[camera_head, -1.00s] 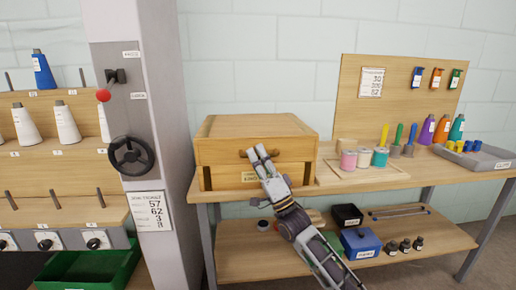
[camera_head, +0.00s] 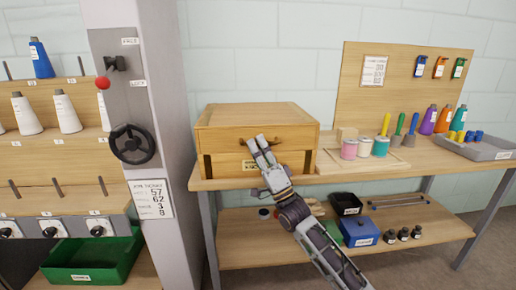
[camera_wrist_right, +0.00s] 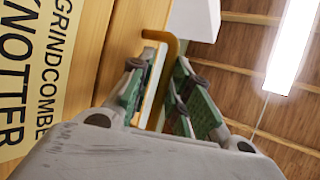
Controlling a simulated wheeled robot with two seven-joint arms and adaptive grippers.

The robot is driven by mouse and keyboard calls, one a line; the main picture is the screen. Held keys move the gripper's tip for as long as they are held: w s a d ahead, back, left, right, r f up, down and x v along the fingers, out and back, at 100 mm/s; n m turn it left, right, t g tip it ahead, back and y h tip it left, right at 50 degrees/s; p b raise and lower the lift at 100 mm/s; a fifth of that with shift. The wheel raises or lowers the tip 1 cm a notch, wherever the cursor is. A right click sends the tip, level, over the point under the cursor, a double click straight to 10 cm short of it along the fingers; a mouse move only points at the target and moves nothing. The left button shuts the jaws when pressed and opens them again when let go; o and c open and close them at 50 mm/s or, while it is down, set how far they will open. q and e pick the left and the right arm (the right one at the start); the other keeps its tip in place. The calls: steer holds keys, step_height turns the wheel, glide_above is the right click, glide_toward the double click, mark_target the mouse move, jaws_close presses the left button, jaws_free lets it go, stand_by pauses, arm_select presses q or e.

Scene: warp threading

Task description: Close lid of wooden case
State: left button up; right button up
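The wooden case (camera_head: 222,140) stands on the table at the foot of the wall, and its lid (camera_head: 255,114) lies flat on top. A curved handle sits on the front of the lid, mostly hidden behind my right gripper in the head view. My right gripper (camera_head: 261,142) is at the case front, its two fingers a little apart. In the right wrist view the fingers (camera_wrist_right: 165,90) stand on either side of the brass-coloured handle (camera_wrist_right: 160,75), with a gap between them. Whether they touch it is unclear. My left gripper is not in view.
A grey column (camera_head: 150,60) with a black handwheel (camera_head: 132,150) stands close left of the case. Spools (camera_head: 365,147) and tools stand to the right, before a wooden board (camera_head: 390,85). A lower shelf (camera_head: 250,252) holds a blue box (camera_head: 360,232).

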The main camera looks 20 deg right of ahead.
steer(key=shift+s, duration=0.1)
steer(key=v, duration=1.2)
stand_by(0.4)
stand_by(0.6)
